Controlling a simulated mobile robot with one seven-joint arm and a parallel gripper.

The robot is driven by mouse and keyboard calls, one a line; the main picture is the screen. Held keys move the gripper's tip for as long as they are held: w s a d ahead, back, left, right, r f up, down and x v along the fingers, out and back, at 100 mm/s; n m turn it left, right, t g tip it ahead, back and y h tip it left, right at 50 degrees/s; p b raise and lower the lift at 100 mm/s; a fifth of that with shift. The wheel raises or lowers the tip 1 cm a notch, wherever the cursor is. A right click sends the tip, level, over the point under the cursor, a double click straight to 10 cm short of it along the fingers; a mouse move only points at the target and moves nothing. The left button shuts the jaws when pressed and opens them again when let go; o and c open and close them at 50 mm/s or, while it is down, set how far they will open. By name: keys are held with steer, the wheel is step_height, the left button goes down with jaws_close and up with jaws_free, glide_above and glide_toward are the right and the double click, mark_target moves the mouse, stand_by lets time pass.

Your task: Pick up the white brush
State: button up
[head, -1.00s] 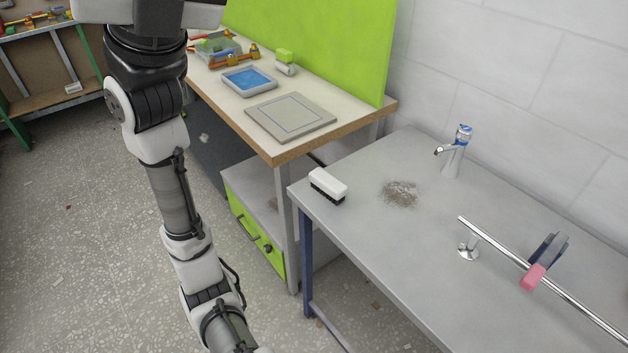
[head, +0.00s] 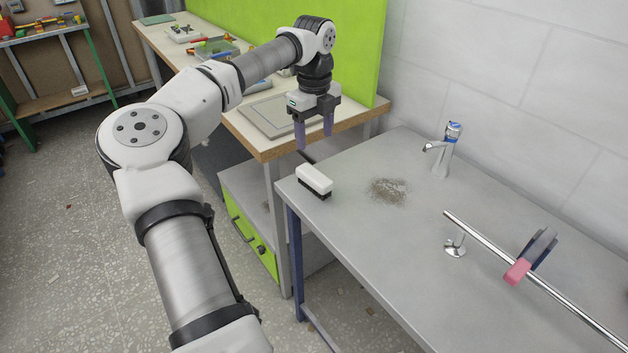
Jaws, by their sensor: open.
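The white brush (head: 314,178) has a white block back and dark bristles facing down. It lies near the left corner of the grey table (head: 430,230) in the head view. My gripper (head: 314,142) is open and empty, with its fingers pointing down. In the picture it hangs just above the brush, apart from it. How far it is from the brush in depth is hard to tell.
A patch of dirt (head: 389,191) lies right of the brush. A tap (head: 443,150) stands at the back, and a metal rail (head: 530,275) with a pink-ended clip runs at right. A wooden bench (head: 255,143) with a flat grey plate adjoins at left, behind my arm.

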mark_target(314, 174)
step_height(314, 174, down, 8)
steer(key=shift+a+f+p, duration=0.1)
steer(key=shift+a+p, duration=0.05)
steer(key=shift+p, duration=0.5)
steer(key=shift+f+p, duration=0.9)
steer(key=shift+f, duration=1.8)
steer(key=shift+c, duration=0.3)
steer(key=c, duration=1)
steer(key=shift+c, duration=0.2)
steer(key=shift+r, duration=0.15)
step_height(314, 174, up, 20)
steer(key=b, duration=0.3)
